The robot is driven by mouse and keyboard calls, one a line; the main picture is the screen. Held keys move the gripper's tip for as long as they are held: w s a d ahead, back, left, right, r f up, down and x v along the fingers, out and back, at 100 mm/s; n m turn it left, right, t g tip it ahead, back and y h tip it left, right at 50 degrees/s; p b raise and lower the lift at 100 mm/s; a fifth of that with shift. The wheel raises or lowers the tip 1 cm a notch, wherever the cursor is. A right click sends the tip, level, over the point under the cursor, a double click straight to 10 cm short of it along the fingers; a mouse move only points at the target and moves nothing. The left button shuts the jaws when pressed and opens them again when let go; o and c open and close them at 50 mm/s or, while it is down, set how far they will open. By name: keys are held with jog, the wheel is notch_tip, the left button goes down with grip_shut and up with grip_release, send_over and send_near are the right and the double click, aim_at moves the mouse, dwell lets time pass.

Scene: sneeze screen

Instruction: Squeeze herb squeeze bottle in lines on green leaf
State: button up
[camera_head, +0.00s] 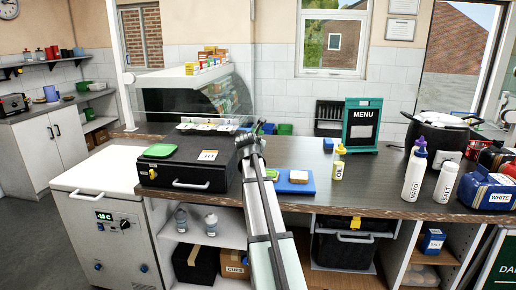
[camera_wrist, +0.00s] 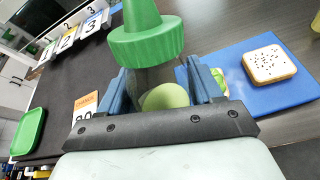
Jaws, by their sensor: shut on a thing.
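My gripper (camera_wrist: 165,88) is shut on the herb squeeze bottle (camera_wrist: 146,42). The bottle has a green cap with a nozzle and a dark see-through body with something pale green low in it. In the head view my gripper (camera_head: 250,138) is over the counter, by the left end of the blue board (camera_head: 308,187); my arm hides most of the bottle there. The green leaf (camera_wrist: 219,78) shows only in part on the board, behind a finger. A seeded bread slice (camera_wrist: 271,64) lies on the board to the right, apart from the gripper.
A yellow-topped bottle (camera_head: 338,168) stands right of the board. Mayo (camera_head: 413,178) and salt (camera_head: 445,184) bottles stand farther right. A glass screen (camera_head: 290,105) rises behind.

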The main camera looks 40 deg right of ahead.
jog(key=shift+s+a+r+n+t+h, duration=0.2)
jog(key=shift+a+r+n+t+h, duration=0.4)
jog(key=shift+a+r+h, duration=0.4)
jog(key=shift+s+a+r+n+t+h, duration=0.2)
jog(key=shift+a+r+n+t+h, duration=0.45)
jog(key=shift+a, duration=0.45)
